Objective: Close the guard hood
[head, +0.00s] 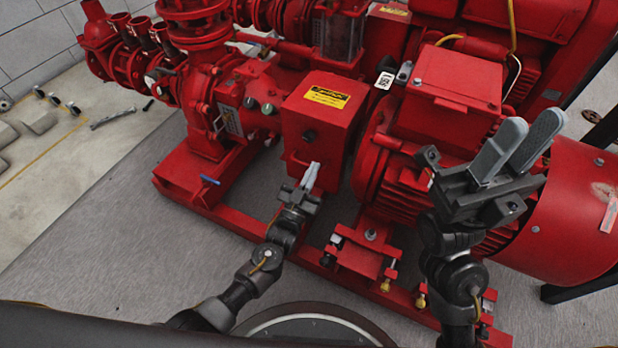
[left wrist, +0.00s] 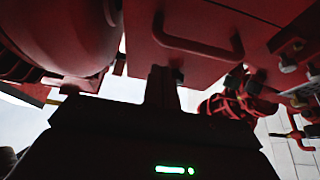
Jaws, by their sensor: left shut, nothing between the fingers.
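The guard hood (head: 318,112) is a red box with a yellow label, between the pump and the motor. It looks lowered, but its lower edge is partly hidden, so I cannot tell if it is fully seated. A red bar handle (left wrist: 198,48) on its face shows in the left wrist view. My left gripper (head: 312,168) is shut and empty, with its fingertips low in front of the hood by the handle. Its fingers (left wrist: 163,88) point at the hood in the wrist view; contact is unclear. My right gripper (head: 536,124) is open and empty, raised over the motor.
The red pump (head: 210,95) with its pipes stands left of the hood. The red motor (head: 445,95) stands to its right, close to my right arm. The red base frame (head: 225,205) runs below. Loose tools and parts (head: 112,118) lie on the floor at left.

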